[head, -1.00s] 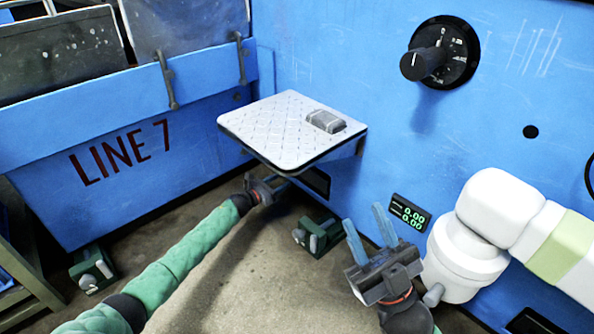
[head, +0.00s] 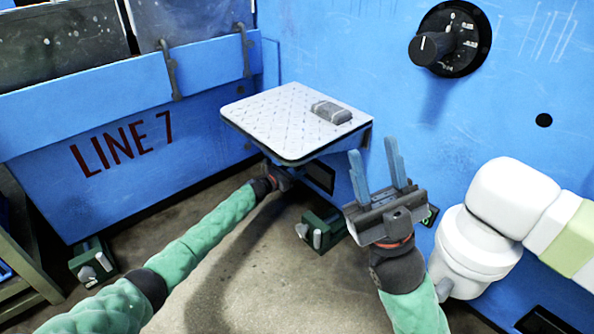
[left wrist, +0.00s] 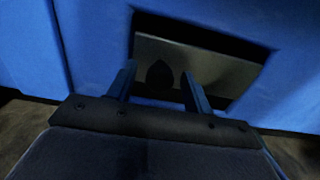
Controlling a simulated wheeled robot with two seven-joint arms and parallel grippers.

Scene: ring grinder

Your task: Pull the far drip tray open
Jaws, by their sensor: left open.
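The far drip tray (left wrist: 220,73) shows in the left wrist view as a grey metal front set in a dark slot of the blue machine. A dark pointed tab (left wrist: 160,75) shows in front of it, between my fingers. My left gripper (left wrist: 160,88) is open, its blue fingers pointing at the tray front; I cannot tell if they touch it. In the head view the left gripper (head: 276,176) is under the checkered shelf, its fingers hidden, beside the dark slot (head: 320,177). My right gripper (head: 377,168) is open and empty, fingers up, in front of the machine.
The checkered shelf (head: 270,125) juts out above my left gripper, with a grey block (head: 331,112) on it. A green foot-like unit (head: 322,230) stands on the floor below. A white arm-like body (head: 490,235) is at right. A dark knob (head: 435,48) is on the machine.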

